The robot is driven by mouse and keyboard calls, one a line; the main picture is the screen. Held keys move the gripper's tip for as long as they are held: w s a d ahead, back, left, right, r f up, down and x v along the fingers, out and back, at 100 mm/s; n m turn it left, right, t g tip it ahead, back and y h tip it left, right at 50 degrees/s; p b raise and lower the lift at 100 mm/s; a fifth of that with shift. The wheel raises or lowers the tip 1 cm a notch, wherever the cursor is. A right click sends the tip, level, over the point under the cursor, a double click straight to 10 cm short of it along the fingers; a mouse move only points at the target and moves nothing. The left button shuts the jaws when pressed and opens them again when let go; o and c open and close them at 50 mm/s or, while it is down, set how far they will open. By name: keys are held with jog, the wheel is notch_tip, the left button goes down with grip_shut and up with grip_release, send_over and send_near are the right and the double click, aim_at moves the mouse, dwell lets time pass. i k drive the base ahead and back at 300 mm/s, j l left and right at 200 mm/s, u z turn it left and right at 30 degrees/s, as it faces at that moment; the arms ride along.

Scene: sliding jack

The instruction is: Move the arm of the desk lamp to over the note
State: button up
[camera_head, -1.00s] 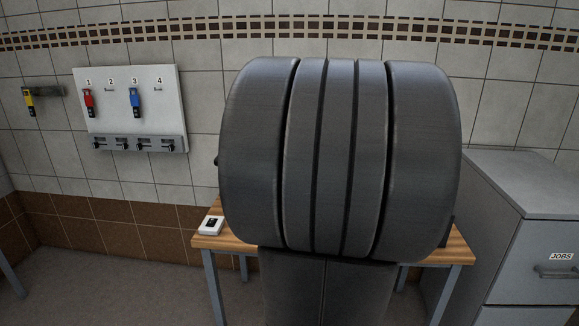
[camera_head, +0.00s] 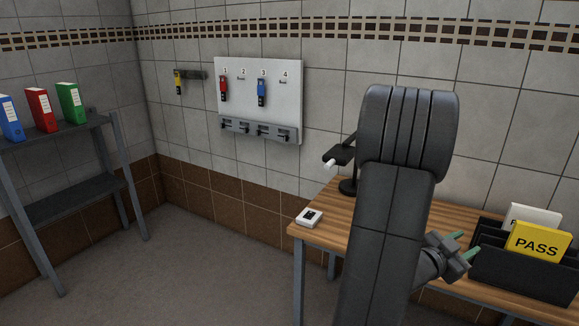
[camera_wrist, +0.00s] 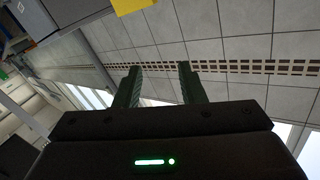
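The black desk lamp (camera_head: 348,187) stands on the wooden table, partly hidden behind my arm. Its head (camera_head: 340,155) points left, with a white tip at its lower end. No note can be made out; part of the tabletop is hidden behind my arm. My gripper (camera_head: 468,242) is right of the lamp, in front of the black card holder in the head view. In the wrist view my gripper (camera_wrist: 160,70) has its two green fingers apart with nothing between them.
A small white device (camera_head: 309,217) lies at the table's (camera_head: 335,208) left corner. The black holder (camera_head: 525,274) carries a yellow PASS card (camera_head: 537,243) and a white card. A key board (camera_head: 259,85) hangs on the wall. A binder shelf (camera_head: 60,190) stands left; open floor lies between.

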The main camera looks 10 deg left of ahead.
aim_at(340, 154)
jog(key=i+j+u, duration=0.15)
jog(key=u, duration=0.2)
jog(key=i+u, duration=0.25)
jog(key=u, duration=0.15)
jog(key=i+u, duration=0.2)
jog(key=u, duration=0.15)
